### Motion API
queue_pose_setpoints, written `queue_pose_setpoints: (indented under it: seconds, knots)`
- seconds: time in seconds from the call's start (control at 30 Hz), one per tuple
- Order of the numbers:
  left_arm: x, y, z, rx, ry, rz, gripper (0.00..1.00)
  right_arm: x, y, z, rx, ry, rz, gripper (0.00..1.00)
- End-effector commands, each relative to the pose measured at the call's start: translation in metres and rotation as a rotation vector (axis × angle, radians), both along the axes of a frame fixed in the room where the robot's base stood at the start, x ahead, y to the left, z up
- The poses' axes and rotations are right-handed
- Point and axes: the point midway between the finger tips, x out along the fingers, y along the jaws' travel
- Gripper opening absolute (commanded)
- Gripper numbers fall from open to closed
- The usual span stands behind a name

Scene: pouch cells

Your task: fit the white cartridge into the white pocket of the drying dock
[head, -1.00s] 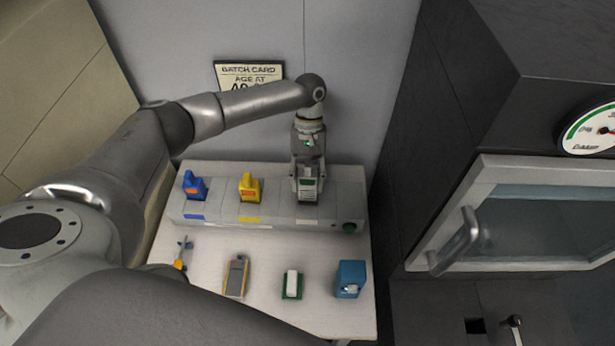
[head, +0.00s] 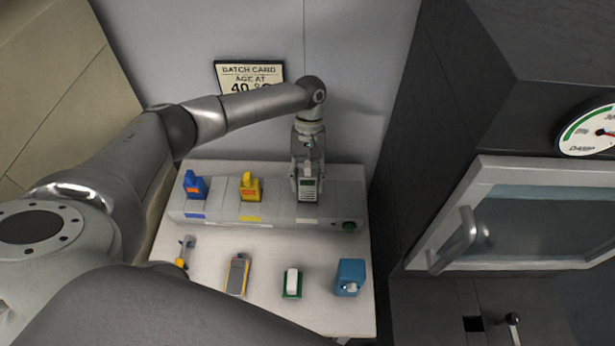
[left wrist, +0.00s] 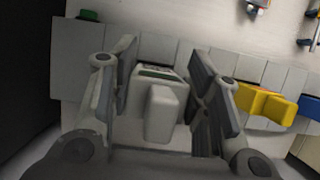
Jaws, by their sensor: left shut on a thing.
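The white cartridge (head: 308,188) is between the fingers of my left gripper (head: 307,172), which is shut on it. It is at the right end of the grey-white drying dock (head: 275,218), over the place of the white pocket. The pocket is hidden under the cartridge and the gripper, so I cannot tell how deep the cartridge sits. In the left wrist view the pale cartridge (left wrist: 161,112) stands between the two fingers, with a dark green strip near its far end. My right gripper is not in view.
A blue cartridge (head: 194,186) and a yellow cartridge (head: 250,187) stand in the dock to the left. A green button (head: 349,226) is at its right end. In front lie a yellow-grey meter (head: 237,275), a green-and-white item (head: 292,284) and a blue box (head: 350,278).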

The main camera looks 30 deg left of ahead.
Motion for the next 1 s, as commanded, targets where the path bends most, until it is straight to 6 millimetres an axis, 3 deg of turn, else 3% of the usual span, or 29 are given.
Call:
queue_pose_setpoints:
  seconds: [1.0]
  knots:
    - [0.000,0.000,-0.026,-0.001,0.000,0.000,0.05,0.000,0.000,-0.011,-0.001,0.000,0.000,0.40]
